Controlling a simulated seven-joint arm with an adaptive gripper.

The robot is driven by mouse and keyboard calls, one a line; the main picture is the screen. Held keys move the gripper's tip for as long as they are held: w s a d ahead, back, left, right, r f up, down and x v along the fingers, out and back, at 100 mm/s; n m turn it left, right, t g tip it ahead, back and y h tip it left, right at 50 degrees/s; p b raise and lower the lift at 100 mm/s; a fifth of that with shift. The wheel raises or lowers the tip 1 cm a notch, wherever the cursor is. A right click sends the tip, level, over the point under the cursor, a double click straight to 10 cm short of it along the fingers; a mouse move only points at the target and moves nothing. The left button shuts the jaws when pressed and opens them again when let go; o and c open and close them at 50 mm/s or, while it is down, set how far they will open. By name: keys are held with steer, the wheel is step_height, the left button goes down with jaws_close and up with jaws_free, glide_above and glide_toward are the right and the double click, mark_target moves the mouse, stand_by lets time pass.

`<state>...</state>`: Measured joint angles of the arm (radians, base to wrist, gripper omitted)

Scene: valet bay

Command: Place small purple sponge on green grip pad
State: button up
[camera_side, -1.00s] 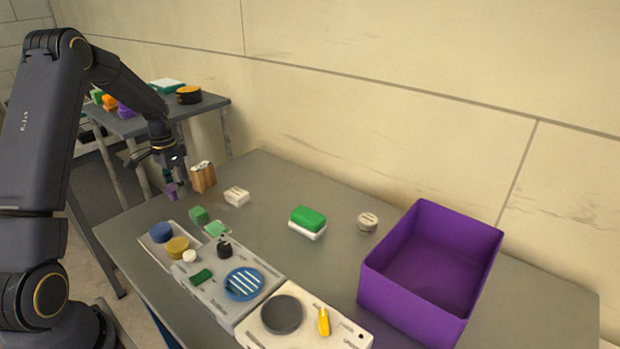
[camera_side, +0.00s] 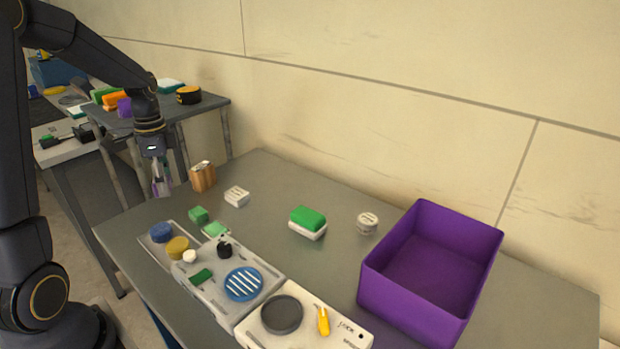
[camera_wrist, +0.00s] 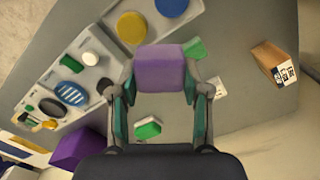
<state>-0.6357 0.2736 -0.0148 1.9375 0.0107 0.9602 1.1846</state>
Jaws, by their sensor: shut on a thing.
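The small purple sponge (camera_wrist: 160,70) is held between the two fingers of my gripper (camera_wrist: 158,82) in the wrist view. In the side view my gripper (camera_side: 160,186) points down above the left end of the table, left of the wooden block, and a little of the sponge's purple shows at the fingertips. A light green flat square (camera_side: 215,229) lies beside the grey panel and looks like the green grip pad. A darker green flat piece (camera_side: 201,276) lies on that panel. In the wrist view the sponge and fingers hide the light green square.
A green cube (camera_side: 198,214) stands close to the light green square. Blue (camera_side: 161,232) and yellow (camera_side: 177,248) round pieces, a black knob (camera_side: 224,249), a wooden block (camera_side: 202,177), a white block (camera_side: 237,196) and a green-topped sponge (camera_side: 308,222) surround it. A purple bin (camera_side: 430,270) stands right.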

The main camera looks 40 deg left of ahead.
steer(key=w+d+r+m, duration=0.2)
steer(key=w+d+m, duration=0.35)
steer(key=d, duration=0.55)
steer(key=w+d+r+m, duration=0.2)
steer(key=w+d+m, duration=0.35)
steer(key=d, duration=0.55)
glide_above(310, 215)
steer(key=s, duration=0.1)
step_height(310, 215, down, 9)
steer(key=shift+f, duration=0.1)
steer(key=shift+w+f, duration=0.6)
steer(key=shift+f, duration=1.55)
steer(key=shift+f, duration=0.1)
steer(key=o, duration=0.8)
